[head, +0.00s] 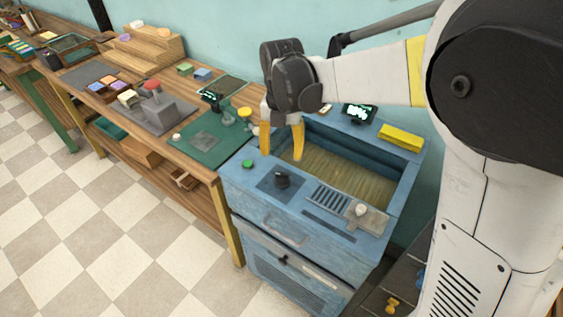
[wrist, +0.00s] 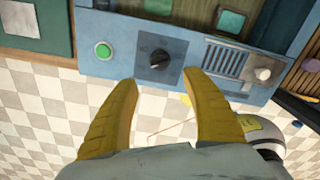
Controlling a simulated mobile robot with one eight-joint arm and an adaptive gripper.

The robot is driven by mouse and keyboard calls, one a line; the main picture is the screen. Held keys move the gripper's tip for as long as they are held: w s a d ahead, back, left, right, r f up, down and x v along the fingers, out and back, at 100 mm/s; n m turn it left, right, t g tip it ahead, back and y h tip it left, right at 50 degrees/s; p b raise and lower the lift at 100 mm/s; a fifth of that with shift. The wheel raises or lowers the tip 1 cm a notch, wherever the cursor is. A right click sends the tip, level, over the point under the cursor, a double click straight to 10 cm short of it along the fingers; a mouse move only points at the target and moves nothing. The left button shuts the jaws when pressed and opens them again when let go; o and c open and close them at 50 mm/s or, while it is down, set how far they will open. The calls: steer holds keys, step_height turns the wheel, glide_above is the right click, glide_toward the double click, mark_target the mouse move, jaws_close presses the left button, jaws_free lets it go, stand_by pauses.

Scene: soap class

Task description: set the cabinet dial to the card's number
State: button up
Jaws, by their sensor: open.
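The blue cabinet (head: 240,190) stands at the right end of the wooden bench. Its black dial (head: 282,179) sits on a dark square plate on the cabinet's front top edge. In the wrist view the dial (wrist: 159,59) shows between and beyond my fingertips, with faint marks around it that I cannot read. My gripper (head: 282,155) is open and empty, its yellow fingers pointing down above the cabinet. The wrist view also shows my gripper (wrist: 163,80), its fingers apart and not touching the dial. I cannot make out a card with a number.
A green button (head: 247,164) is left of the dial, and a slotted vent (head: 329,199) and white knob (head: 361,209) are right of it. An open basin lies behind. A small dark display (head: 359,113) and a yellow block (head: 401,137) stand on the rear rim.

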mark_target(282, 174)
step_height(282, 174, down, 10)
steer(key=b, duration=0.3)
steer(key=shift+f, duration=0.25)
steer(key=c, duration=1.2)
